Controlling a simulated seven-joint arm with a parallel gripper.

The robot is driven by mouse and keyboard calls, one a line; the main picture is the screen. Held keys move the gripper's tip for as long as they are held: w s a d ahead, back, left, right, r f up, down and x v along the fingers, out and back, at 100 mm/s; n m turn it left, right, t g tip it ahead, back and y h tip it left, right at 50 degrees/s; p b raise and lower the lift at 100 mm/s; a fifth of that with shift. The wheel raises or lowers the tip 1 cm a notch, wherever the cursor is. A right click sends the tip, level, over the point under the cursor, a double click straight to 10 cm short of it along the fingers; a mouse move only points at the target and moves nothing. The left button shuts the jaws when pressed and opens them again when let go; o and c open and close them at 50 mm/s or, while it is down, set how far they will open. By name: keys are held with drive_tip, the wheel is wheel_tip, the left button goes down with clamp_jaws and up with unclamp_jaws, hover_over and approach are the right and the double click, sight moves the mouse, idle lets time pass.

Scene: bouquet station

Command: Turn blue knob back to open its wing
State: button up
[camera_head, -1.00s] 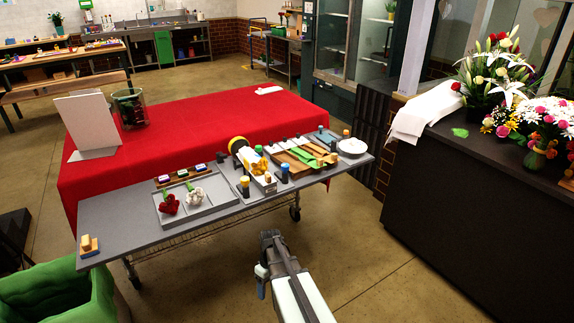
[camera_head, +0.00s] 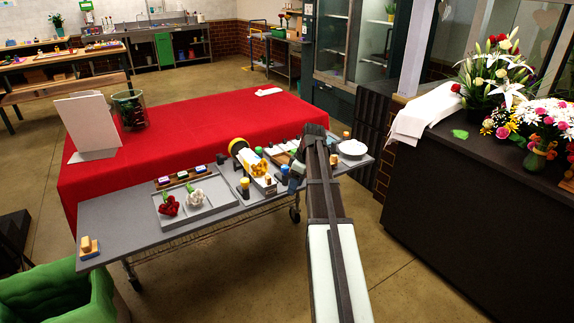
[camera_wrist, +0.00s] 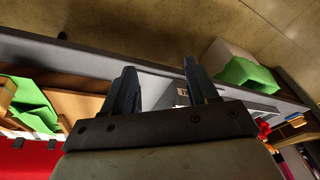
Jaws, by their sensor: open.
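The blue knob (camera_head: 284,170) is a short dark post with a blue top. It stands on the grey table, right of the holder with yellow items (camera_head: 262,180). My gripper (camera_head: 296,182) is close to its right in the head view, fingers pointing down, partly covering that area. In the wrist view my gripper (camera_wrist: 161,82) has its two fingers spread apart, with nothing held between them. I cannot make out the blue knob there. Which panel is the knob's wing, and how it stands, I cannot tell.
A yellow-topped post (camera_head: 244,186) stands left of the holder. A grey tray (camera_head: 211,204) holds a red and a white flower. A white plate (camera_head: 352,147) is at the right end. My arm hides much of the brown and green wraps.

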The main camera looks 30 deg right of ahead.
sight(286, 167)
drive_tip(key=w+d+r+n+t+y, duration=0.1)
drive_tip(key=w+d+r, duration=0.1)
drive_tip(key=r, duration=0.6)
drive_tip(key=w+d+r+n+t, duration=0.1)
drive_tip(key=w+d+r+n, duration=0.15)
drive_tip(key=r, duration=0.55)
drive_tip(key=shift+m, duration=0.45)
drive_tip(key=x, duration=1.3)
drive_tip(key=shift+s+f, duration=0.25)
drive_tip(key=shift+s, duration=0.1)
drive_tip(key=c, duration=1)
drive_tip(key=shift+c, duration=0.2)
